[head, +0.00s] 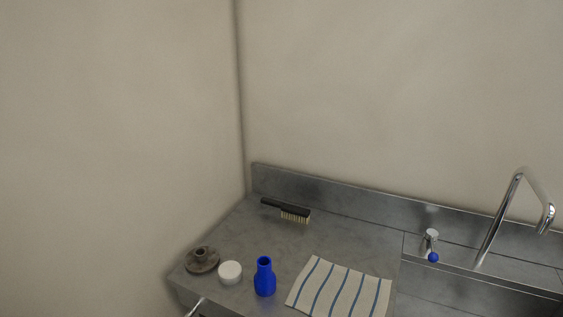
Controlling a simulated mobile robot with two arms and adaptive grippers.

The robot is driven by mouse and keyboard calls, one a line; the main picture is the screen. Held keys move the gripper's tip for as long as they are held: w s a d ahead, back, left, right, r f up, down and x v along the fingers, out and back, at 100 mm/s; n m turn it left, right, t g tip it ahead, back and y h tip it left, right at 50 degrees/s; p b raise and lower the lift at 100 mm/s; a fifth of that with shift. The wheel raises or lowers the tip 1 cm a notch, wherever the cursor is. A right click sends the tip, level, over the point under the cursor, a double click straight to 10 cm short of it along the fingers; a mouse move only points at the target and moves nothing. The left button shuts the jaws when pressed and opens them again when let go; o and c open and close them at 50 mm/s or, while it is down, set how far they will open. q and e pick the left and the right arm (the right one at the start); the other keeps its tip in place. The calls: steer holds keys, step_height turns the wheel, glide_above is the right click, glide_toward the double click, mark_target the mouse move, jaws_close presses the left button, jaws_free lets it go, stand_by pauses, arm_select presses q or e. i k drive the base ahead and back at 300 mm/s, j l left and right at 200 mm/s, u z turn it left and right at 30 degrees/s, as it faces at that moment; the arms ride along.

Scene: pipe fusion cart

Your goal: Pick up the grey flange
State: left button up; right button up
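The grey flange (202,261) lies near the left front corner of the grey metal counter (248,228) in the head view. It is a dark round disc with a short hollow neck pointing up. A white round cap (230,272) is close to its right.
A blue bottle (265,279) stands right of the white cap. A striped cloth (340,288) lies further right. A brush (287,210) lies behind them. A sink with a chrome faucet (516,208) and blue-knobbed tap (432,246) is at right. Walls close the back and left.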

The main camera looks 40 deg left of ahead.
mark_target(202, 259)
steer(key=u, duration=1.65)
